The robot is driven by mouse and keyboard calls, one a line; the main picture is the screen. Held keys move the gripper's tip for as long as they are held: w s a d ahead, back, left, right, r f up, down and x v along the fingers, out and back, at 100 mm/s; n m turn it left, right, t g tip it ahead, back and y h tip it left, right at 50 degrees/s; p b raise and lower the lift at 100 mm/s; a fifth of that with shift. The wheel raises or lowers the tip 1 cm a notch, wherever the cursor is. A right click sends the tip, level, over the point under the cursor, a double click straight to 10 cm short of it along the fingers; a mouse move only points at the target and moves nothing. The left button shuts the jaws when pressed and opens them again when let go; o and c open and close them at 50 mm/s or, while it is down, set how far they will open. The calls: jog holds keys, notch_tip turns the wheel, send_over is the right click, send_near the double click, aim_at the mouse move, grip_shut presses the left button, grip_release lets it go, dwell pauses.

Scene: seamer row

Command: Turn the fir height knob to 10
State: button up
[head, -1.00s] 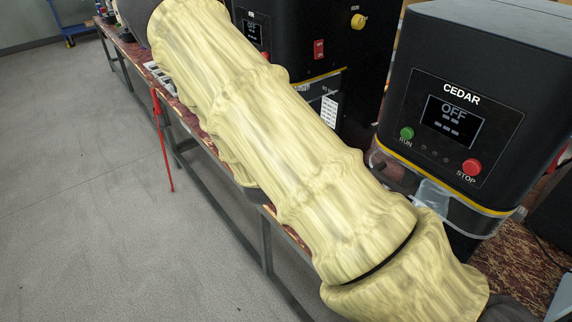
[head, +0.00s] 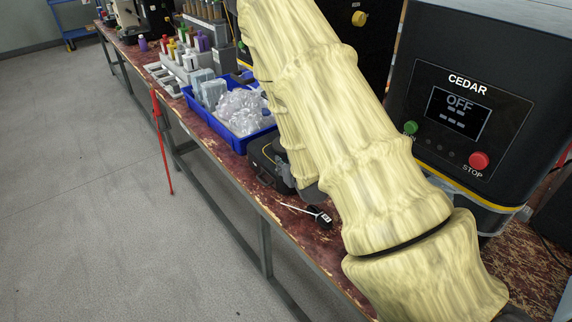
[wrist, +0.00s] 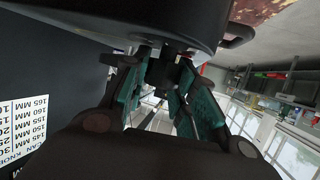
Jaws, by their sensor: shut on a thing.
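In the wrist view my gripper (wrist: 163,76) has its two teal-padded fingers closed around a dark knob-like part (wrist: 170,52) under a round black machine head (wrist: 130,18). The fingers hide most of that part, and its pointer or setting cannot be read. A white label (wrist: 25,135) at the left reads "CAN KNOB" with a list of mm values and numbers, partly cut off. In the head view my sleeved arm covers the gripper and much of the black machine (head: 378,50) behind it. No fir name shows.
The CEDAR machine (head: 462,110), its screen showing OFF, stands close on the right of my arm. A blue bin (head: 235,142) of clear bags and a small black tagged item (head: 318,218) are on the worn red bench (head: 215,150). The floor at left is open.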

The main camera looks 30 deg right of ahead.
jog(key=n+y+p, duration=0.1)
jog(key=n+y, duration=0.4)
jog(key=y, duration=0.1)
jog(key=shift+d+r+p, duration=0.1)
jog(key=shift+d+p, duration=0.05)
jog(key=shift+p, duration=0.25)
jog(key=shift+n+g+y+p, duration=0.7)
jog(key=shift+n+y+p, duration=0.1)
jog(key=shift+n+y, duration=1.25)
jog(key=shift+y, duration=0.25)
jog(key=o, duration=1)
jog(key=shift+o, duration=0.2)
jog(key=shift+r, duration=4.9)
